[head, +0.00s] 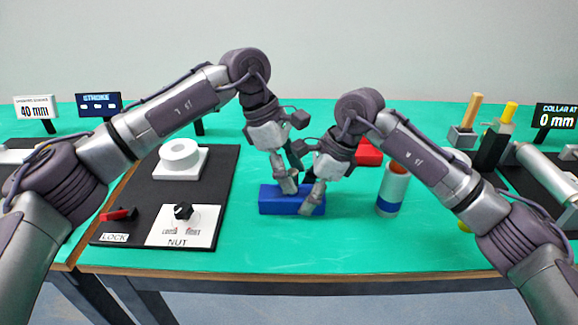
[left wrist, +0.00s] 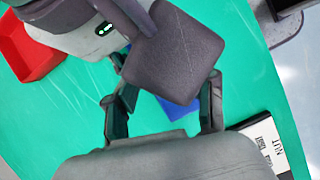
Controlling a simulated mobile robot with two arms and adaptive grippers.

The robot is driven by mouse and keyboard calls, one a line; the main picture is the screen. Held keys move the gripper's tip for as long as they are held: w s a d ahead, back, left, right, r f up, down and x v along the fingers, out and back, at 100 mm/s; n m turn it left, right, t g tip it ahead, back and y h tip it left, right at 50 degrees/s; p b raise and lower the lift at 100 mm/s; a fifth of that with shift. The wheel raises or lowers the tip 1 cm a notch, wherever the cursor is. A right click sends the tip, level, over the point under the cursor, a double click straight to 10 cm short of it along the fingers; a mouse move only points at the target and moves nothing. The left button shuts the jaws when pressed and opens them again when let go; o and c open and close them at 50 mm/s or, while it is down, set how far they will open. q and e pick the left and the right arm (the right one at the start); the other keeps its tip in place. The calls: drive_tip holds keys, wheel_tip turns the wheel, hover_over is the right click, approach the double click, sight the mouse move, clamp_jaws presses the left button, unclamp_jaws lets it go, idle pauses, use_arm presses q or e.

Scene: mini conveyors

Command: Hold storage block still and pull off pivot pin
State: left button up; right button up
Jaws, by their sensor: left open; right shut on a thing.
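The blue storage block (head: 268,203) lies on the green table, low in the middle of the head view. A corner of it also shows between the fingers in the left wrist view (left wrist: 178,108). My right gripper (head: 311,203) is at the block's right part and is shut on it. My left gripper (head: 286,186) is over the block's middle, close beside the right one, with its fingers apart. In the left wrist view the left fingers (left wrist: 170,95) are spread, with my other arm's dark link across the view. I cannot make out the pivot pin; the grippers cover that area.
A black board (head: 220,170) with a white spool, a red lever and a knob is to the left. A blue-banded cylinder (head: 390,190) stands right of the block. A red bin (head: 369,151) is behind my right gripper. The green table in front of the block is clear.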

use_arm(q)
drive_tip(key=shift+c, duration=0.3)
use_arm(e)
drive_tip(key=shift+s+f, duration=0.15)
drive_tip(key=shift+f, duration=0.15)
use_arm(q)
clamp_jaws()
drive_tip(key=shift+r, duration=0.2)
